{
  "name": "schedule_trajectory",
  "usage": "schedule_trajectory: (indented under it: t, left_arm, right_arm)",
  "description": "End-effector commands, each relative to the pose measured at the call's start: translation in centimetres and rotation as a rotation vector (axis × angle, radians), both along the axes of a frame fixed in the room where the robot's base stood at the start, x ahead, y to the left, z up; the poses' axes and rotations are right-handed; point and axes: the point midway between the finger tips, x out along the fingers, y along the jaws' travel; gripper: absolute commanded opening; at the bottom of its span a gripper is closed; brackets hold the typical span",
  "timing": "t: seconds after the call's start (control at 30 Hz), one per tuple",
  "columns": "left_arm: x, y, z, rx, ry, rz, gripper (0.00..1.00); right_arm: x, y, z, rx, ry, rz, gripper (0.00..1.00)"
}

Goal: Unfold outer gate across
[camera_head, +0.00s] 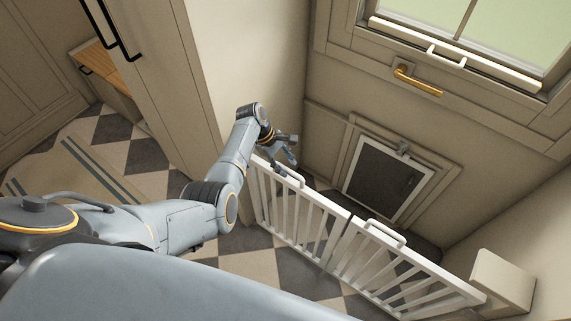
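A white barred gate stands low across the space before the door. It shows a left panel (318,202) and a right panel (428,265), meeting at a narrow gap near the middle with only a slight angle between them. Each panel has a white loop handle on its top rail, one on the left panel (288,176) and one on the right panel (386,232). My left gripper (291,149) is just above and behind the left panel's far left end, near its handle. Its fingers look apart with nothing between them. Whether it touches the gate is unclear. My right gripper is out of view.
A beige door with a brass lever (417,80) and a dark pet flap (384,183) stands behind the gate. A cream block (503,282) stands at the gate's right end. A striped rug (75,175) lies at left.

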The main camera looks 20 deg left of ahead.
Motion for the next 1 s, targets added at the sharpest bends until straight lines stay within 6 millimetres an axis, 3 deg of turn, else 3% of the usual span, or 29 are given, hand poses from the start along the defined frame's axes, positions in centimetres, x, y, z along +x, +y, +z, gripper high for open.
schedule_trajectory:
  t: [0.33, 0.8, 1.0]
  left_arm:
    - [0.0, 0.6, 1.0, 0.002, -0.001, 0.002, 0.37]
    - [-0.7, 4.3, 9.2, 0.003, -0.002, 0.001, 0.37]
    - [-0.9, 4.9, 10.7, 0.001, 0.002, -0.001, 0.37]
  right_arm:
    - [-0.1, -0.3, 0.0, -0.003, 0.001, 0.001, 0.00]
    - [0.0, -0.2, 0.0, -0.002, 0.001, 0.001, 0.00]
    - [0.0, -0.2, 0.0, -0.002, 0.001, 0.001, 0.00]
